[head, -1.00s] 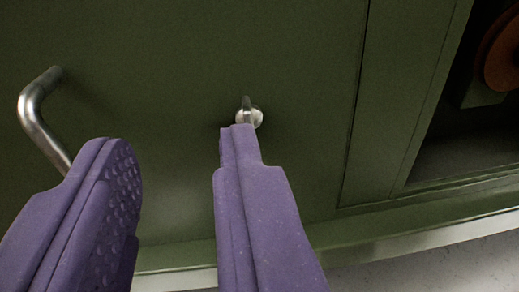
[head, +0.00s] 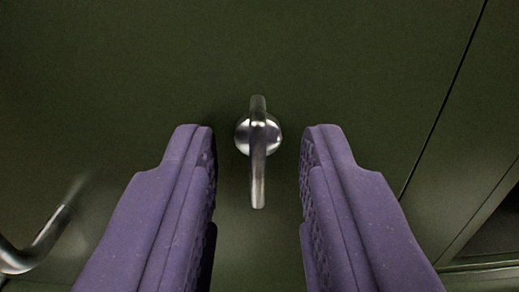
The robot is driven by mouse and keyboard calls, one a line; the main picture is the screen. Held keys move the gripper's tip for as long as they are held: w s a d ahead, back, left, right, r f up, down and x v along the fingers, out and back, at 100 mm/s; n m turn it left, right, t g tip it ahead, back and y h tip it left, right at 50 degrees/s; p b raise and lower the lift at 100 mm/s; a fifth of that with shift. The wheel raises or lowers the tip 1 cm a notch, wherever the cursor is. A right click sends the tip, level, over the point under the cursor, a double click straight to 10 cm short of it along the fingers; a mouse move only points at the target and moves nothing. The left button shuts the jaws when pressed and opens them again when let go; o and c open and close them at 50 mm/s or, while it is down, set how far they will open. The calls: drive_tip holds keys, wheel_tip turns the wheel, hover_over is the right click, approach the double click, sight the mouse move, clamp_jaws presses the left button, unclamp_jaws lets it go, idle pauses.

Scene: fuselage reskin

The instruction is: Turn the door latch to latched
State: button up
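The door latch (head: 258,180) is a silver lever on a round silver hub, mounted on a dark green door panel (head: 130,70). In the picture the lever runs straight up and down, with its longer end pointing down. My gripper (head: 257,145) has two purple fingers, one to the left and one to the right of the lever. The fingers are open, with a clear gap between each finger and the latch. I cannot tell how far the fingertips are from the door in depth.
A bent silver handle (head: 40,240) sticks out of the door at the lower left. A dark seam (head: 440,108) runs down the right side of the panel. A dark opening (head: 497,230) shows at the lower right edge. The panel around the latch is bare.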

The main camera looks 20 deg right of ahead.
clamp_jaws()
drive_tip(key=shift+b, duration=0.5)
drive_tip(key=m+b, duration=0.2)
drive_tip(key=b, duration=0.1)
drive_tip(key=shift+f, duration=0.25)
drive_tip(key=m+b, duration=0.4)
drive_tip(key=b, duration=0.2)
drive_tip(key=shift+m, duration=0.4)
drive_tip(key=m+b, duration=0.6)
drive_tip(key=shift+b, duration=0.3)
drive_tip(key=shift+r+m+b, duration=0.2)
drive_tip(key=shift+m+b, duration=1.8)
drive_tip(key=shift+m, duration=0.6)
